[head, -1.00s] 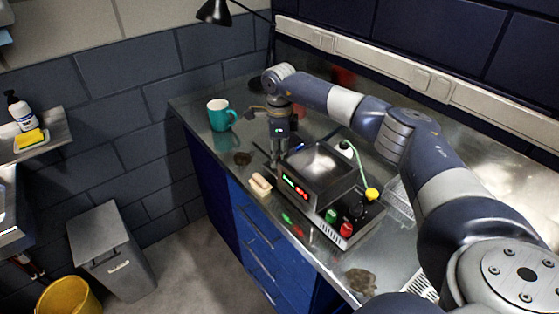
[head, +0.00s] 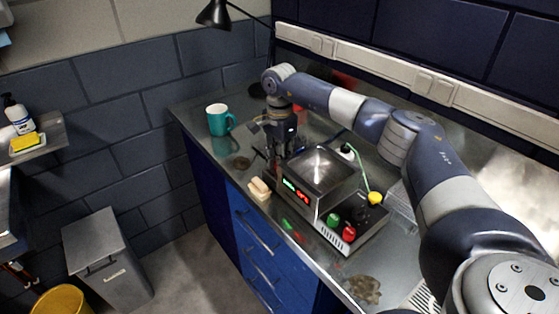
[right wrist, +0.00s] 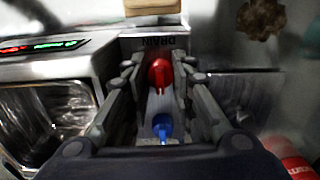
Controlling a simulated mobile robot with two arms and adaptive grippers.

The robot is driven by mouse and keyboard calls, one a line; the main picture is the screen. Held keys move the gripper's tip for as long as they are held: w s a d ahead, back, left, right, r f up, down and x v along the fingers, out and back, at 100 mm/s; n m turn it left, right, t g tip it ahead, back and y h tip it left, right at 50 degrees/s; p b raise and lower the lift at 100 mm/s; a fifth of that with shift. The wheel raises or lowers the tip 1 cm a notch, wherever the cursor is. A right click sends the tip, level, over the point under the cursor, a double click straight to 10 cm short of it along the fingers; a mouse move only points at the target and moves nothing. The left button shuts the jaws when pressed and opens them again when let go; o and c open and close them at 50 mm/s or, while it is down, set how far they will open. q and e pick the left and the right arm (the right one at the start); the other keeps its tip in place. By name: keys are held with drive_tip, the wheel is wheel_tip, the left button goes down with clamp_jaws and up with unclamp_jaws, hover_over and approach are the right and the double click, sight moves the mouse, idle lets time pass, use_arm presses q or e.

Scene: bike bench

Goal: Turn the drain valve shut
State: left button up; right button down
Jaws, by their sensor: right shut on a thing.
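The drain valve has a red handle (right wrist: 160,76) beside a DRAIN label on the side of a steel tank unit (head: 318,168). My right gripper (right wrist: 158,72) has a finger on each side of the red handle and is shut on it. The handle points along the fingers in the right wrist view. A blue handle (right wrist: 162,127) sits nearer the palm, between the fingers. In the head view my right gripper (head: 277,160) is at the unit's left side, where the tank hides the valve. My left gripper is not in view.
The unit has a lit display (head: 296,192). A teal mug (head: 217,120) and a beige block (head: 259,188) stand on the steel bench. Dark stains (head: 365,288) mark its surface. A black lamp (head: 214,14) hangs above.

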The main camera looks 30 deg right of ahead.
drive_tip(key=shift+r, duration=0.15)
drive_tip(key=shift+w, duration=0.1)
drive_tip(key=c, duration=1.4)
unclamp_jaws()
drive_tip(key=shift+d, duration=0.1)
drive_tip(key=shift+o, duration=0.4)
drive_tip(key=shift+f, duration=0.2)
wheel_tip(320, 180, up, 8)
drive_tip(key=shift+r, duration=0.1)
